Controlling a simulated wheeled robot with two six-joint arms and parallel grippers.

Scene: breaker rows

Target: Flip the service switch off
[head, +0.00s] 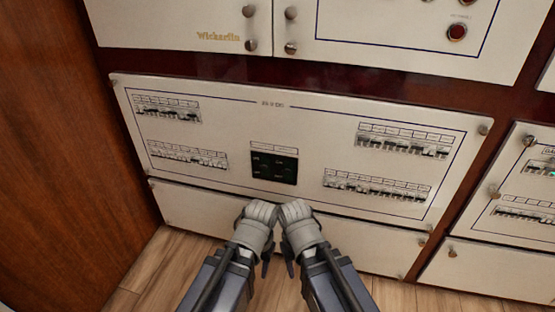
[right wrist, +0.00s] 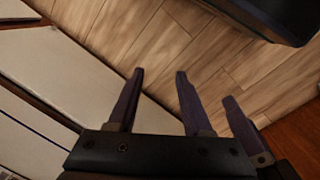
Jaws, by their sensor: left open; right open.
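A cream breaker panel (head: 300,118) fills the middle of the head view. It carries several rows of small switches: upper left (head: 167,112), lower left (head: 187,155), upper right (head: 403,145) and lower right (head: 377,188). The labels are too small to read, so I cannot tell which switch is the service switch. My left gripper (head: 266,266) and right gripper (head: 290,267) are side by side below the panel, apart from the switches. In the right wrist view the right gripper's fingers (right wrist: 159,75) are spread and empty over the floor.
A dark display (head: 274,167) sits mid-panel. Cabinets with knobs and a red button (head: 457,32) are above. Another breaker panel (head: 515,180) stands at right. A wooden wall (head: 60,150) closes the left. The wood floor (head: 150,280) shows below.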

